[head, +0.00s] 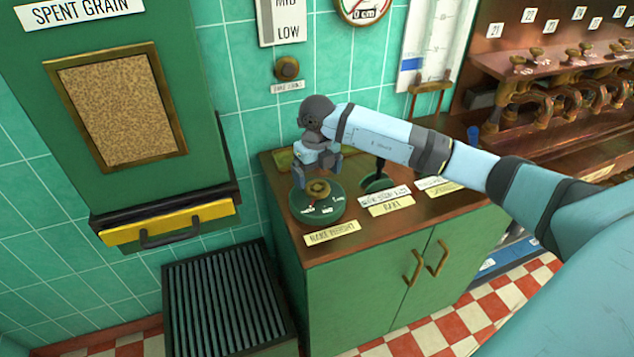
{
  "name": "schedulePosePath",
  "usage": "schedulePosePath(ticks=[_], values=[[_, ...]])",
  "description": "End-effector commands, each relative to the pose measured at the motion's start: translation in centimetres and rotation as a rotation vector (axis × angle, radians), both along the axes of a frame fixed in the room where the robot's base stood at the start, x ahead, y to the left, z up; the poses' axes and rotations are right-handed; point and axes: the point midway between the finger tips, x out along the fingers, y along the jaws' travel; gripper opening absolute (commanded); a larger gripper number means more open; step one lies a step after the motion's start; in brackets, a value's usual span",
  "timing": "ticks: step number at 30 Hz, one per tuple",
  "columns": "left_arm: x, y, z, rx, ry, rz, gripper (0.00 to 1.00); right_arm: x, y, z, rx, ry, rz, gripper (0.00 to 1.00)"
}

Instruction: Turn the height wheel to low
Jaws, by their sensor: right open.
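The height wheel (318,190) is a small brass knob on a round green base (304,214). It stands at the left end of the wooden counter top, behind a label that seems to read "RAKE HEIGHT" (331,233). My right gripper (317,178) is open and points down right at the wheel, its fingers to either side of the knob's top. I cannot tell whether they touch it. A white wall scale (281,22) shows "LOW" and part of "MID"; its upper part is cut off. My left gripper is out of view.
A black lever (380,178) with labels stands right of the wheel. A round gauge (362,8) and a brass wall knob (287,68) are behind. A green spent grain cabinet (60,190) is at left, above a dark grate (222,300). Brass taps (550,90) line the right.

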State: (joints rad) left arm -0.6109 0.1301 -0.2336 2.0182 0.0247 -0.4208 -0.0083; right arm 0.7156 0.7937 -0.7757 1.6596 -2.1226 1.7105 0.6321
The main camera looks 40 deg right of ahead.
Motion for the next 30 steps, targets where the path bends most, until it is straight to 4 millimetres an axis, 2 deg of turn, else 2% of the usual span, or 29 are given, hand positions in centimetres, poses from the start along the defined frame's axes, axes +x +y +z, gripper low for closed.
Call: schedulePosePath(ticks=[3, 7, 18, 20, 25, 30], values=[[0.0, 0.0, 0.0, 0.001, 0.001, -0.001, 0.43, 0.0, 0.0, -1.9, 0.0, 0.002, 0.0, 0.94], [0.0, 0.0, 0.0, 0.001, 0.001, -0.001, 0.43, 0.0, 0.0, -3.1, 0.001, 0.001, 0.001, 0.94], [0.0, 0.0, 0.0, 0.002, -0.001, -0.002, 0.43, 0.0, 0.0, -3.7, 0.0, -0.001, 0.001, 0.94], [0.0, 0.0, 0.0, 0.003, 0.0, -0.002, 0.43, 0.0, 0.0, -3.7, 0.0, -0.001, 0.001, 0.83], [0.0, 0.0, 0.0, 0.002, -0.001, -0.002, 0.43, 0.0, 0.0, -3.7, 0.001, -0.001, 0.001, 0.45], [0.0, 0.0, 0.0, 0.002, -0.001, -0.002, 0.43, 0.0, 0.0, -3.7, 0.0, -0.001, 0.005, 0.45]])
